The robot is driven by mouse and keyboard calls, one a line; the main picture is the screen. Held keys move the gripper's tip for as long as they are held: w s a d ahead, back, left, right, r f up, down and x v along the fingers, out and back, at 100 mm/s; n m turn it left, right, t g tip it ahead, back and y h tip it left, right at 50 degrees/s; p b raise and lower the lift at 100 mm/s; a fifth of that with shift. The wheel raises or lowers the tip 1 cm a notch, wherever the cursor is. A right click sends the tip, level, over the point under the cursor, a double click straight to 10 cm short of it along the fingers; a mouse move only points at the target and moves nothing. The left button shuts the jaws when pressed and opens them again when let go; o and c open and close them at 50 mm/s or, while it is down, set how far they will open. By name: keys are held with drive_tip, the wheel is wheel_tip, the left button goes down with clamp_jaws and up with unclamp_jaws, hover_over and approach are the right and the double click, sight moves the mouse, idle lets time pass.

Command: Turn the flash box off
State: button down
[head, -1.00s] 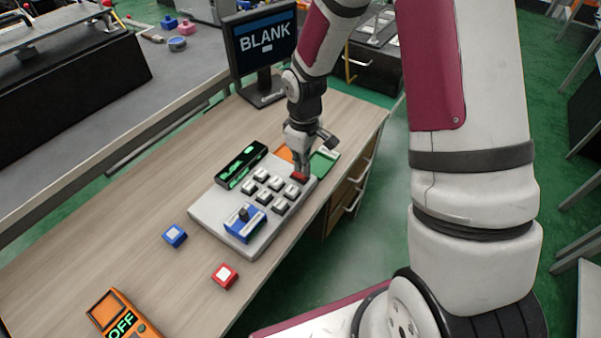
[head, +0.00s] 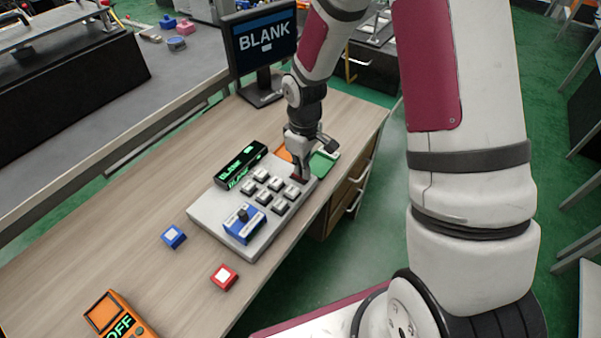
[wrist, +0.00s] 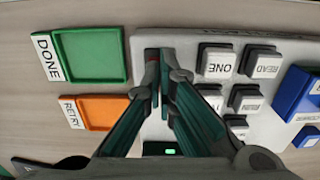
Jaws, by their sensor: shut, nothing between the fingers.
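A grey panel (head: 207,208) lies on the wooden table with several white keys (head: 282,207), a black display (head: 241,166) with green text and a blue switch block (head: 245,224) with a dark knob. No label reading "flash box" is legible. My gripper (head: 299,176) is shut and points down at a red button (head: 296,179) at the panel's far right corner. The fingers partly hide the button and appear to touch it. In the wrist view the shut fingertips (wrist: 160,62) are over the panel, beside keys marked ONE (wrist: 216,64) and READ (wrist: 262,63).
A monitor (head: 264,40) reading BLANK stands behind. Green DONE (wrist: 92,57) and orange RETRY (wrist: 100,112) trays lie beside the panel. A blue block (head: 173,237), a red block (head: 223,277) and an orange box (head: 118,314) reading OFF are in front. The table's left side is clear.

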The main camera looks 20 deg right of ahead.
drive_tip(key=shift+f, duration=0.2)
drive_tip(key=shift+r+p, duration=2.05)
drive_tip(key=shift+r, duration=1.5)
